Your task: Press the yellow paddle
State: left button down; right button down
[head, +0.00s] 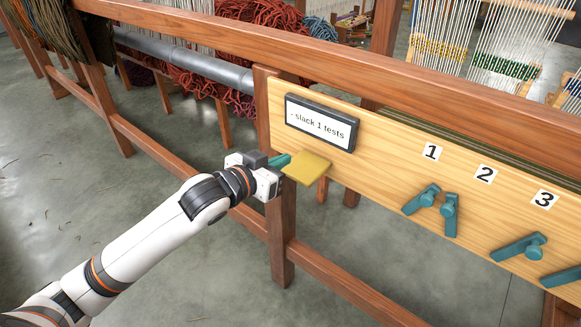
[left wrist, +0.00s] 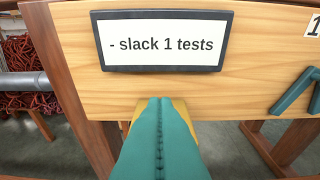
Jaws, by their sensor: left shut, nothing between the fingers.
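The yellow paddle (head: 308,168) sticks out from the light wooden board, below the framed sign. My left gripper (head: 281,160) is shut and empty, with its teal fingers at the paddle's left side in the head view. In the left wrist view the shut fingers (left wrist: 158,125) lie in front of the yellow paddle (left wrist: 182,108) and hide most of it. I cannot tell whether they touch it. The sign (head: 320,123) reads "- slack 1 tests"; it also shows in the left wrist view (left wrist: 162,42). My right gripper is not in view.
The board (head: 385,165) is fixed to a wooden frame and carries teal levers (head: 436,205) under the labels 1, 2 and 3. A wooden post (head: 281,235) stands under the paddle. Red wool (head: 200,75) hangs behind the rail. The floor at left is clear.

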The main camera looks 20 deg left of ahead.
aim_at(291, 171)
pick_arm(q)
jog(key=w+f, duration=0.1)
jog(key=w+d+f, duration=0.1)
jog(key=w+f, duration=0.1)
jog(key=shift+w+d+f+p, duration=0.15)
jog(key=shift+w+f+p, duration=0.05)
jog(key=shift+f+p, duration=0.1)
jog(key=shift+f, duration=0.65)
jog(key=f+t+b, duration=0.1)
jog(key=f+b, duration=0.1)
jog(key=b, duration=0.2)
jog(key=f+t+h+b, duration=0.1)
jog(key=f+t+b, duration=0.1)
jog(key=b, duration=0.2)
jog(key=shift+s+f, duration=0.2)
jog(key=shift+f, duration=0.2)
